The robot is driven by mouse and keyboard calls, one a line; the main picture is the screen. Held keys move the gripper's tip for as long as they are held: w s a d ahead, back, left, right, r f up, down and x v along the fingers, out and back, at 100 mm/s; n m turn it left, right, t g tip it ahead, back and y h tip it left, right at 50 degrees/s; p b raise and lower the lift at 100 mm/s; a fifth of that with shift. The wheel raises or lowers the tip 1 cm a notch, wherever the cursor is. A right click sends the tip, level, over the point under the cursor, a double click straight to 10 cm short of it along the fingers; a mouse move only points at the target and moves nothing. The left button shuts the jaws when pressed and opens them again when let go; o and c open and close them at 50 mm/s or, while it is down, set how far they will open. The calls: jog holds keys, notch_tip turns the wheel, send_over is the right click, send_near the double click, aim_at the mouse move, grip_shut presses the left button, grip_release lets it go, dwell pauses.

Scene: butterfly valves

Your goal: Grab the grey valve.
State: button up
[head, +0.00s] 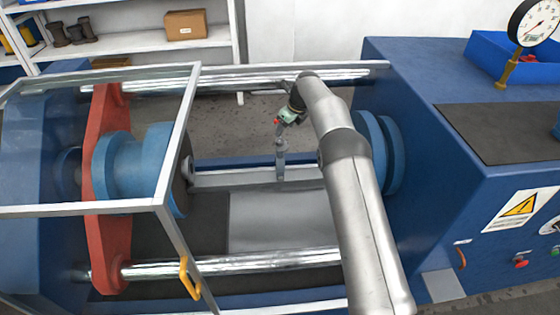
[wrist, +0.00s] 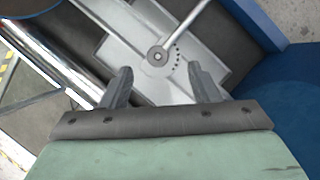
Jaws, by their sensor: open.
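The grey valve (wrist: 157,57) shows in the wrist view as a round hub on a grey metal plate, with a lever running to the upper right and an arc of small holes beside the hub. My gripper (wrist: 160,82) is open, with one finger on each side below the hub. Nothing is between the fingertips, and they look apart from the valve. In the head view my gripper (head: 280,148) hangs in the middle of the blue machine, over a grey bar. The valve's details are too small to tell there.
Polished rods (head: 235,266) run along the front and back of the machine. A red plate (head: 105,190) and blue cylinder (head: 140,165) stand left behind a framed guard (head: 180,240). Blue discs (head: 390,155) stand right, partly hidden by my arm. Open space lies between them.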

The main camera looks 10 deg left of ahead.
aim_at(280, 140)
jog(key=shift+s+p+x, duration=0.15)
jog(key=shift+p+x, duration=0.35)
jog(key=shift+x, duration=1)
jog(key=shift+s+p+x, duration=0.15)
jog(key=shift+p+x, duration=0.3)
jog(key=shift+x, duration=1.05)
jog(key=shift+d, duration=0.2)
grip_shut()
jog(key=shift+a, duration=0.1)
jog(key=shift+w+r, duration=0.1)
jog(key=shift+r, duration=0.05)
